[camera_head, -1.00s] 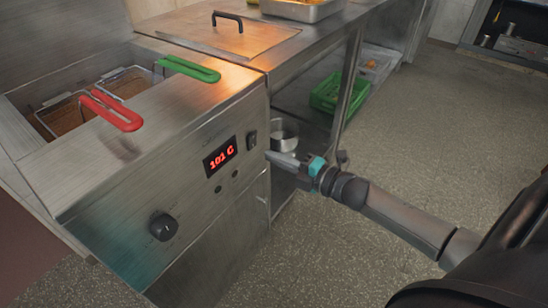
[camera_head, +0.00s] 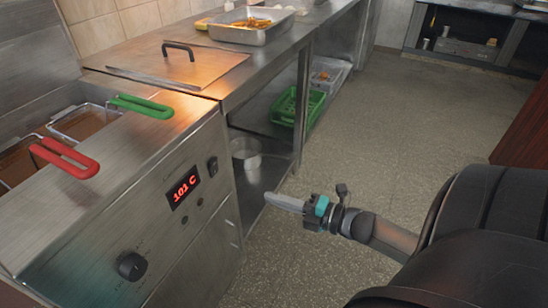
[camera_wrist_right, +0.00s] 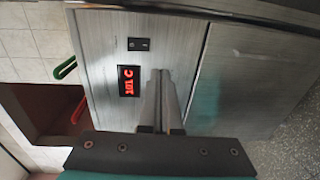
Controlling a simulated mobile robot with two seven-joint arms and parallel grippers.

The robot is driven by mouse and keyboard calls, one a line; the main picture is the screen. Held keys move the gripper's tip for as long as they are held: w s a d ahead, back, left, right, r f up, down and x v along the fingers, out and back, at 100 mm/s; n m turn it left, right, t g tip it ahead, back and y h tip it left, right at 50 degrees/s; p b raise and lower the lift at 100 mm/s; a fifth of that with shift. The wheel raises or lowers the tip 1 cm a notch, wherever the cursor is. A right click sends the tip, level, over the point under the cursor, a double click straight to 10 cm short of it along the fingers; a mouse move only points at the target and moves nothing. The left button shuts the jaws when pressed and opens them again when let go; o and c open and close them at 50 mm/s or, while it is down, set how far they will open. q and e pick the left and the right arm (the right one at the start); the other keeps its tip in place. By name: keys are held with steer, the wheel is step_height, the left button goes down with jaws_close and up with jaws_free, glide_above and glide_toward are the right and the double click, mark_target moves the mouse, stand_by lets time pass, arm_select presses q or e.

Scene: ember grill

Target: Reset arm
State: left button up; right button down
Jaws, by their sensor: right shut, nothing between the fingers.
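My right gripper (camera_head: 285,202) is in front of the fryer at the right, over the floor, with its fingers pointing left. It is shut and empty, and it stands apart from the fryer's front panel. In the right wrist view its closed fingers (camera_wrist_right: 162,75) point at the steel front, beside the red display (camera_wrist_right: 128,80) and the black rocker switch (camera_wrist_right: 138,44). The fryer (camera_head: 185,235) shows a lit display (camera_head: 184,187) reading 101 C, a switch (camera_head: 213,167) and a black knob (camera_head: 131,265). My left gripper is not in view.
Fryer baskets with a red handle (camera_head: 64,158) and a green handle (camera_head: 141,106) sit in the fryer top. A steel counter (camera_head: 225,84) continues behind, holding a food tray (camera_head: 252,25). Under it are a pot (camera_head: 246,153) and a green crate (camera_head: 298,106). The floor (camera_head: 390,130) at right is clear.

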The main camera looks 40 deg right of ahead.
stand_by(0.3)
steer(key=s+d+f+m+g+h+p, duration=0.1)
steer(key=s+f+m+g+h+p, duration=0.15)
steer(key=f+m, duration=0.5)
steer(key=s+d+f+m+g+h+p, duration=0.15)
steer(key=s+f+m+h, duration=0.3)
steer(key=f, duration=0.55)
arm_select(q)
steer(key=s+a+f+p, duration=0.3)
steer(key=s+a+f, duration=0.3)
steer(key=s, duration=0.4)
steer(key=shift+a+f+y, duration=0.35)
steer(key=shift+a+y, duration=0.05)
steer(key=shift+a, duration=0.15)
arm_select(e)
steer(key=s+a+f+m+g, duration=0.4)
steer(key=s+f, duration=0.3)
steer(key=s, duration=0.2)
steer(key=s+a+f+m+g, duration=0.4)
steer(key=s+a+f+g, duration=0.1)
steer(key=s, duration=0.5)
steer(key=shift+s+a+f, duration=0.2)
steer(key=shift+a+f, duration=0.65)
steer(key=shift+a, duration=0.05)
